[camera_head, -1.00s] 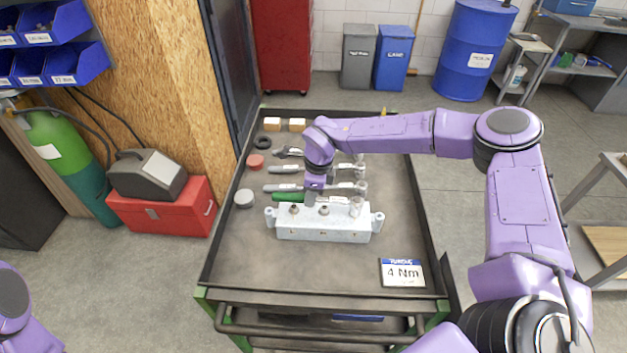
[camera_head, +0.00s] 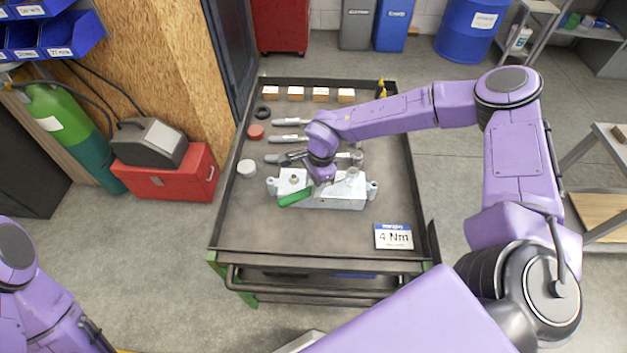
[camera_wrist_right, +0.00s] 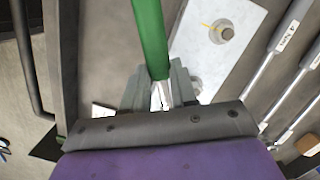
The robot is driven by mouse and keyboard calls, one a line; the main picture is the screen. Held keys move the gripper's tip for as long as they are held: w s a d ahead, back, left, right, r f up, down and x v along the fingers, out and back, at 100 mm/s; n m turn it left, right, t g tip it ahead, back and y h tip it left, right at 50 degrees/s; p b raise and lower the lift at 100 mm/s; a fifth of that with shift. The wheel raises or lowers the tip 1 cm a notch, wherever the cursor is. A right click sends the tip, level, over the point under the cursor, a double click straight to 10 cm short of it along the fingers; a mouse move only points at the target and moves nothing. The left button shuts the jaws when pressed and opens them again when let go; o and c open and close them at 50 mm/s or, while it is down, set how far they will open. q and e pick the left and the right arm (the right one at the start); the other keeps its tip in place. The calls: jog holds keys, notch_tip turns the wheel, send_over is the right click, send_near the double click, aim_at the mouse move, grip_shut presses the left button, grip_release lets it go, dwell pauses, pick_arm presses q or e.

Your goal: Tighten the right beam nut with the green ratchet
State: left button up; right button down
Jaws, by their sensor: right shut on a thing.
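My right gripper (camera_head: 322,180) is shut on the green ratchet (camera_head: 295,198). The ratchet's green handle points to the lower left and crosses in front of the beam's left part. In the right wrist view the handle (camera_wrist_right: 150,38) runs up from between the jaws (camera_wrist_right: 160,92). The pale metal beam (camera_head: 345,203) lies on the cart. A left nut (camera_head: 294,178) shows on top of it, and a raised round fitting (camera_head: 352,174) stands at its right. The gripper hides the middle of the beam. The ratchet's head is hidden. My left gripper is out of view; only its arm shows.
Grey-handled tools (camera_head: 290,138) lie behind the beam, with small wooden blocks (camera_head: 321,94) at the back. Red (camera_head: 256,131) and white (camera_head: 247,168) round pieces stand at the left. A "4 Nm" sign (camera_head: 393,237) is at front right. The cart's front left top (camera_head: 270,232) is clear.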

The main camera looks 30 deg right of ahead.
jog(key=shift+w+f+m+b, duration=0.1)
jog(key=shift+w+m+b, duration=0.25)
jog(key=shift+w+m, duration=0.3)
jog(key=shift+w+d, duration=0.1)
jog(key=shift+w, duration=0.15)
jog(key=shift+m, duration=0.25)
jog(key=shift+w, duration=0.15)
